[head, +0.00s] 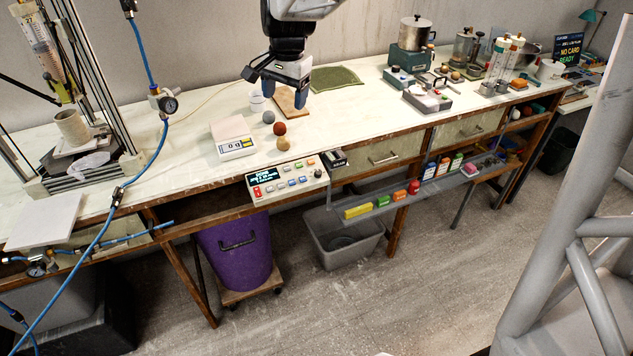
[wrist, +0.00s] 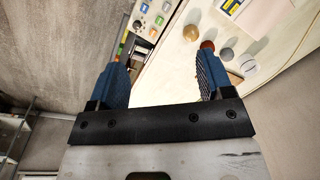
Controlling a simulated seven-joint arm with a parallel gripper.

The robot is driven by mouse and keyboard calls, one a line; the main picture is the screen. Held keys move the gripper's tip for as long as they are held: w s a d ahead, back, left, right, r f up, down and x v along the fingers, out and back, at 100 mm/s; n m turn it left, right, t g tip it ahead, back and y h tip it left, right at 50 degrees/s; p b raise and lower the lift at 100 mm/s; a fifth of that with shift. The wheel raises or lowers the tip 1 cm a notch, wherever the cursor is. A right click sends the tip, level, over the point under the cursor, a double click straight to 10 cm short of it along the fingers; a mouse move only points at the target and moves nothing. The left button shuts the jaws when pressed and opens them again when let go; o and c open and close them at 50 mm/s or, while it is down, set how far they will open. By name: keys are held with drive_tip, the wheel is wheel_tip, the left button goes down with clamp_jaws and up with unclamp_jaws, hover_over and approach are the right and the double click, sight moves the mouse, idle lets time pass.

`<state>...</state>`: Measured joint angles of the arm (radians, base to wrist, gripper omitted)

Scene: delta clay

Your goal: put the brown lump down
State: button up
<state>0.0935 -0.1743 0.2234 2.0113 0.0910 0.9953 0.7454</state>
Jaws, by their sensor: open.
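A reddish-brown round lump (head: 280,128) rests on the white bench top, between a grey lump (head: 268,117) and a tan lump (head: 283,144). I cannot tell for sure whether the reddish-brown or the tan one is the task's brown lump. My gripper (head: 285,94) is open, pointing down above the bench behind the lumps, with nothing between its blue fingers. In the wrist view the reddish-brown lump (wrist: 207,45) is partly hidden by the right finger. The tan lump (wrist: 191,32) and grey lump (wrist: 227,54) show beside it.
A digital scale (head: 236,146) with a pinkish plate stands left of the lumps. A wooden board (head: 291,100) and a white cup (head: 257,103) are close to my gripper. A button panel (head: 287,178) is at the front edge. A green cloth (head: 336,78) lies to the right.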

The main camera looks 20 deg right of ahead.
drive_tip(key=s+a+f+n, duration=0.1)
drive_tip(key=s+n, duration=0.2)
drive_tip(key=s, duration=0.7)
drive_tip(key=s+a+n+t, duration=0.1)
drive_tip(key=s+n, duration=0.2)
drive_tip(key=s, duration=0.7)
drive_tip(key=s+a+f+n, duration=0.1)
drive_tip(key=s+n, duration=0.3)
drive_tip(key=s, duration=0.6)
drive_tip(key=shift+a+f+h, duration=0.35)
drive_tip(key=shift+a+h, duration=0.05)
